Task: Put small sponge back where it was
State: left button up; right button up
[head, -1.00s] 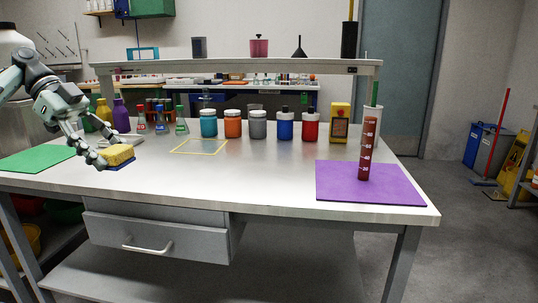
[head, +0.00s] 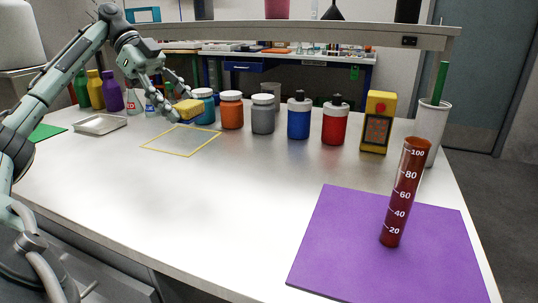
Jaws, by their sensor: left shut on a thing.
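The small sponge (head: 188,109) is yellow with a blue underside. My left gripper (head: 182,103) is shut on it and holds it above the back of the table, in front of the teal jar (head: 205,106). A yellow outlined square (head: 207,145) on the table lies just in front of the sponge and looks empty. The sponge hides part of the teal jar. My right gripper is not in view.
Orange (head: 231,110) and grey (head: 263,114) jars, blue (head: 299,118) and red (head: 335,121) bottles and a yellow device (head: 377,122) line the back. A red graduated cylinder (head: 404,192) stands on the purple mat (head: 330,245). A tray (head: 100,124) lies left. The middle table is clear.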

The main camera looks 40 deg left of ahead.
aim_at(204, 114)
pick_arm(q)
jog(key=w+d+f, duration=0.1)
jog(key=d, duration=0.1)
jog(key=w+d+f, duration=0.1)
jog(key=w+f, duration=0.1)
jog(key=shift+w+d, duration=0.25)
jog(key=shift+d, duration=0.15)
jog(key=w+d+f, duration=0.3)
jog(key=w+d, duration=0.1)
jog(key=d, duration=0.1)
jog(key=shift+w+f, duration=0.25)
jog(key=shift+f, duration=0.15)
notch_tip(204, 114, down, 4)
jog(key=shift+r, duration=0.25)
jog(key=shift+f, duration=0.6)
jog(key=shift+f+b, duration=0.25)
jog(key=shift+b, duration=0.15)
jog(key=o, duration=1.1)
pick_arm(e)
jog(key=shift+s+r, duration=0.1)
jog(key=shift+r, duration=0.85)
